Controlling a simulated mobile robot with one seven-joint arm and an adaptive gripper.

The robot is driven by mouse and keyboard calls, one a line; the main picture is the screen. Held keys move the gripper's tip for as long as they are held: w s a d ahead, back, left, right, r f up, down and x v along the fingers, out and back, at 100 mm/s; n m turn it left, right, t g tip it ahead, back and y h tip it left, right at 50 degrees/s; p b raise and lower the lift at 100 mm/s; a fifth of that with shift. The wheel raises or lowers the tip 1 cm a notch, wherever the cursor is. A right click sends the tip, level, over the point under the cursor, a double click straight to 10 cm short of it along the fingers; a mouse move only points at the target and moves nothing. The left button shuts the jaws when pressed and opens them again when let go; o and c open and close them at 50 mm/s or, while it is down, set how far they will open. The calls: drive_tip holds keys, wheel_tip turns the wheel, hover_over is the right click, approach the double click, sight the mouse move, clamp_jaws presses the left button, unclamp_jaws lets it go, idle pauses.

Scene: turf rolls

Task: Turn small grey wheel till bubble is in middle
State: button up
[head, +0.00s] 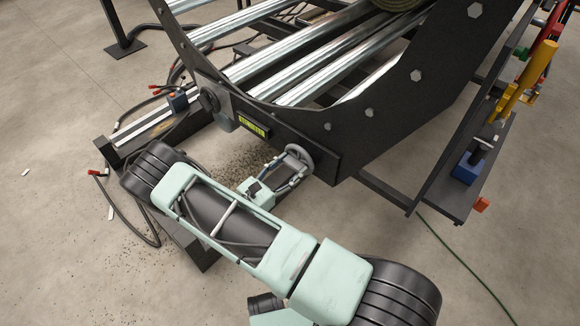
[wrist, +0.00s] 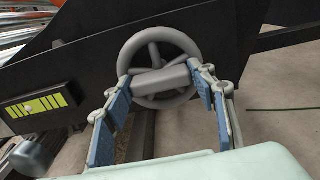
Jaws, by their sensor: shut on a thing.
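The small grey spoked wheel (head: 299,153) is on the lower part of the black frame plate. In the wrist view the wheel (wrist: 187,48) faces me, with a thick grey bar (wrist: 160,81) across its lower part. My gripper (head: 292,172) is shut on the wheel; in the wrist view its blue-padded fingers (wrist: 166,88) stand on either side of the bar. The yellow-green level vial (head: 252,127) is left of the wheel. In the wrist view the vial (wrist: 50,102) has dark marks and a pale spot left of its middle, perhaps the bubble.
Shiny rollers (head: 330,55) lie behind the black plate (head: 400,115). A black rail (head: 460,185) with coloured tools stands at right. Dark crumbs lie on the floor. Open floor shows at lower right.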

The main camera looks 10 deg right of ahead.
drive_tip(key=n, duration=0.5)
drive_tip(key=shift+n, duration=2.3)
drive_tip(key=shift+f, duration=0.1)
drive_tip(key=o, duration=1.2)
drive_tip(key=shift+c, duration=0.2)
